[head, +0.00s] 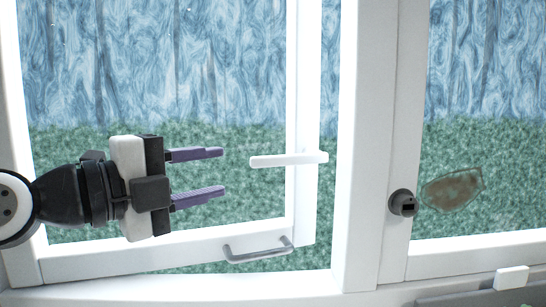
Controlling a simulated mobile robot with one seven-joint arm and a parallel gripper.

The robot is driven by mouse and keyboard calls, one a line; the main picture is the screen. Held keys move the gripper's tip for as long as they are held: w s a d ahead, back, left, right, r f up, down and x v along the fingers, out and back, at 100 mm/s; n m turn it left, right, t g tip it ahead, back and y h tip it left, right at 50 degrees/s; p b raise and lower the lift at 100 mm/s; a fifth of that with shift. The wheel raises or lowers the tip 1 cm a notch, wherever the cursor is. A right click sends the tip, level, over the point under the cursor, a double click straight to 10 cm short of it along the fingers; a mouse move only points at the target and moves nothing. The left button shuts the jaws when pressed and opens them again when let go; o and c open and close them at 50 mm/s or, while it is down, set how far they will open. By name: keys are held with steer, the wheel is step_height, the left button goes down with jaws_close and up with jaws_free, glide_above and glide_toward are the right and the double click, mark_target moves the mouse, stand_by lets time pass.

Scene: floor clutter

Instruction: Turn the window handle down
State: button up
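The white window handle (288,159) sticks out to the left, about level, from the right upright of the open window sash (306,90). My gripper (213,172) comes from the left and points right. Its two purple fingers are spread apart with nothing between them. The fingertips are left of the handle's free end and look apart from it. The upper finger is about level with the handle in the picture, the lower one below it.
A grey bar pull (258,251) is on the sash's bottom rail. A white post (360,150) stands right of the sash. A dark round fitting (403,203) sits farther right, beside a brown patch (453,190). A small white block (511,277) is at the lower right.

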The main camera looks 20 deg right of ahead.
mark_target(265, 163)
steer(key=p+x, duration=0.4)
steer(key=x, duration=0.8)
steer(key=shift+d, duration=0.1)
jaws_close()
